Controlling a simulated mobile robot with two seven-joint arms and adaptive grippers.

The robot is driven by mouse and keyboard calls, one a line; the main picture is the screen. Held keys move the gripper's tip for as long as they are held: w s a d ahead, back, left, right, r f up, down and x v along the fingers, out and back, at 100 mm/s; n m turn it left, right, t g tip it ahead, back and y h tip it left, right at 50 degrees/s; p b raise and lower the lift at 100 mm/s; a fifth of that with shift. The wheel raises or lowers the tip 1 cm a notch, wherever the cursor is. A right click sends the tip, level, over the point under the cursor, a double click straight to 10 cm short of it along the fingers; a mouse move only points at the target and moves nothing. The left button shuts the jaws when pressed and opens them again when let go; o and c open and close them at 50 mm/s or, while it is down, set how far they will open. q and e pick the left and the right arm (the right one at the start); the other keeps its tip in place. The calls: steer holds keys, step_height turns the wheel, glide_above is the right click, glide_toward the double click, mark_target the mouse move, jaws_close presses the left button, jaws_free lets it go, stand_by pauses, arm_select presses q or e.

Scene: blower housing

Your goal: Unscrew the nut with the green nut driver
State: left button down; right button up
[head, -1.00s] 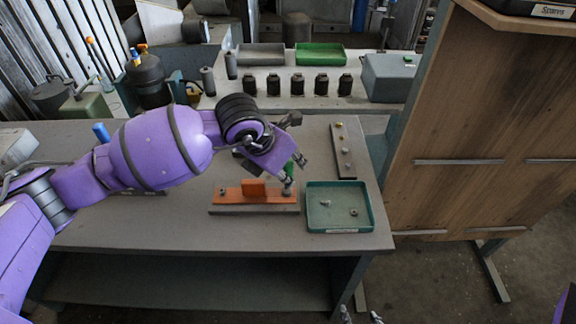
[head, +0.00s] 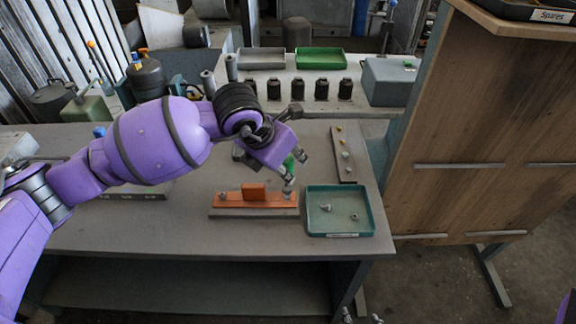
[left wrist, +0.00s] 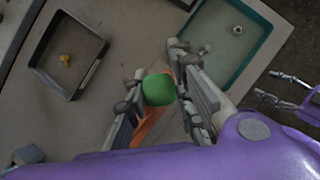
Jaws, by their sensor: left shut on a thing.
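The green nut driver (head: 290,163) is in my left gripper (head: 296,168), which is shut on its handle. It stands roughly upright over the right end of the orange housing part (head: 256,198). In the left wrist view its round green handle top (left wrist: 158,89) sits between the fingers (left wrist: 155,78). A nut or stud (head: 287,190) shows under the driver; whether the socket touches it I cannot tell. Another stud (head: 222,196) is at the part's left end. My right gripper (head: 361,317) is low, in front of the table; in the left wrist view its fingers (left wrist: 286,90) are apart.
A teal tray (head: 370,210) with small metal pieces stands right of the housing part. A strip (head: 350,178) with several fittings lies behind it. The wrist view shows a dark tray (left wrist: 37,69) holding a small yellow piece. The table front left is clear.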

arm_select(q)
steer(key=shift+r, duration=2.75)
